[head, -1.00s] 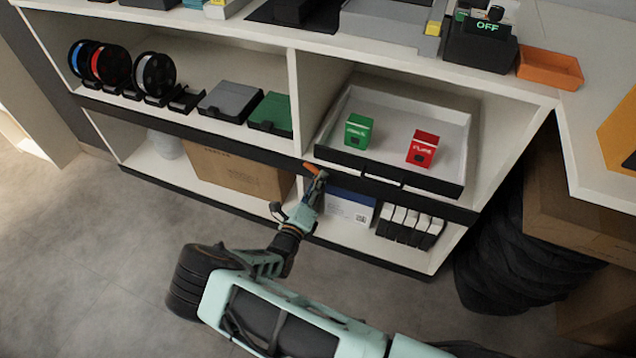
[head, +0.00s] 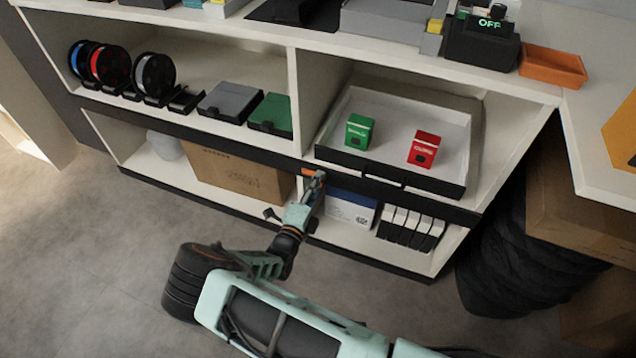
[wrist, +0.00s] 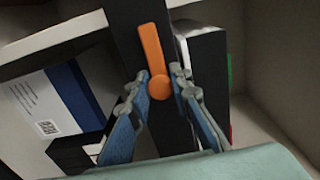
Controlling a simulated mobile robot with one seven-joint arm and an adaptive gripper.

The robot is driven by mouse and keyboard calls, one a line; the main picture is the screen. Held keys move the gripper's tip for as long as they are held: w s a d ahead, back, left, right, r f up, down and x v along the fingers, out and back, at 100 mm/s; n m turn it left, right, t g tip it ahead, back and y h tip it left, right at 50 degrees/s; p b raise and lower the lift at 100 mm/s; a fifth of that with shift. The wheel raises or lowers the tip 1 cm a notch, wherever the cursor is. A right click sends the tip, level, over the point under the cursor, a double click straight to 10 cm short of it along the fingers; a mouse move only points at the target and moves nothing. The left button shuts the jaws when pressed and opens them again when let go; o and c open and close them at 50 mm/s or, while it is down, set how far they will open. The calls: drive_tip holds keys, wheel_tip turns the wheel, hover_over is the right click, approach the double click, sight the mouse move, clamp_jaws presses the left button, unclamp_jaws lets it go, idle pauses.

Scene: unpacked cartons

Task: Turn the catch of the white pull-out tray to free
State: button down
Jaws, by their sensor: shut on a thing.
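The white pull-out tray (head: 398,120) sits on the upper right shelf with its dark front edge facing out. The orange catch (head: 308,172) is on the black shelf edge just below the tray's left front corner and lies along that edge. In the wrist view the catch (wrist: 152,48) is a flat orange bar with a round end, lined up with the black strip. My gripper (head: 318,178) is at the catch. In the wrist view its fingers (wrist: 160,78) are closed in on both sides of the catch near its round end. Their exact contact is hard to see.
A green box (head: 359,131) and a red box (head: 423,149) stand in the tray. Below are a blue-and-white carton (head: 350,208) and several black-and-white boxes (head: 410,228). A brown carton (head: 240,175) is at lower left. The floor in front is clear.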

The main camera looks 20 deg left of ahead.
idle(0.3)
drive_tip(key=c, duration=1.8)
unclamp_jaws()
drive_tip(key=shift+s, duration=0.1)
drive_tip(key=s, duration=1.2)
drive_tip(key=shift+a, duration=0.45)
drive_tip(key=shift+w, duration=0.1)
